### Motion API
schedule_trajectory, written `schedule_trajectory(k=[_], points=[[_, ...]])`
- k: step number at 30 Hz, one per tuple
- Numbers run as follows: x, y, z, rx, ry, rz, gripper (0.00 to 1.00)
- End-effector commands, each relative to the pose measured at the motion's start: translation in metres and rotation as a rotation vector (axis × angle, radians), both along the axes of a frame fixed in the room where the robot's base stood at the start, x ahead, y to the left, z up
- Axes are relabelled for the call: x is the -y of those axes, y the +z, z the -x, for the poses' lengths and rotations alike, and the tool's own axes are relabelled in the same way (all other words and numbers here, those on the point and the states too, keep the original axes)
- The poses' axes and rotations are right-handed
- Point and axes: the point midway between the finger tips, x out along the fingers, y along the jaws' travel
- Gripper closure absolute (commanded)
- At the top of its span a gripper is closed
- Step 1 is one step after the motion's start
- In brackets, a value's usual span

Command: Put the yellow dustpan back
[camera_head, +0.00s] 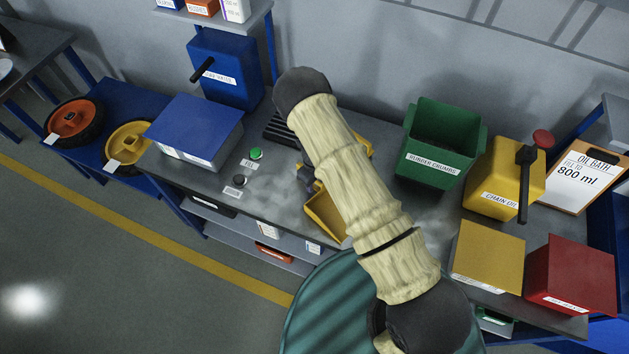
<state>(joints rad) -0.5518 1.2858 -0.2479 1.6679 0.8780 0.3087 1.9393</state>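A yellow dustpan (325,215) shows partly on or just above the grey bench top, near its front edge. My own arm crosses in front and hides much of it. Another yellow piece (361,144) shows on the other side of my arm; I cannot tell whether it belongs to the dustpan. A small dark blue-grey part beside the dustpan may be part of my gripper, but the arm hides the rest. I cannot see the fingertips, or whether they touch the dustpan.
A green rubber crumbs bin (437,150), a yellow chain oil can (505,185), yellow and red boxes and an oil bath clipboard (577,178) stand right. Left are a blue-topped box (195,125), green button (257,154) and black button. A shelf (215,232) lies below the bench (280,192).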

Motion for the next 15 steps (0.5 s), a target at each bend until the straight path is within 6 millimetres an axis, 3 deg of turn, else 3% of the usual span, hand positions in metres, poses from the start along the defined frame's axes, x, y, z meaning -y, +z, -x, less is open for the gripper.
schedule_trajectory(k=[5, 15], points=[[-0.002, 0.017, -0.001, 0.003, 0.003, -0.001, 0.62], [-0.003, 0.069, 0.000, 0.003, 0.004, -0.002, 0.62]])
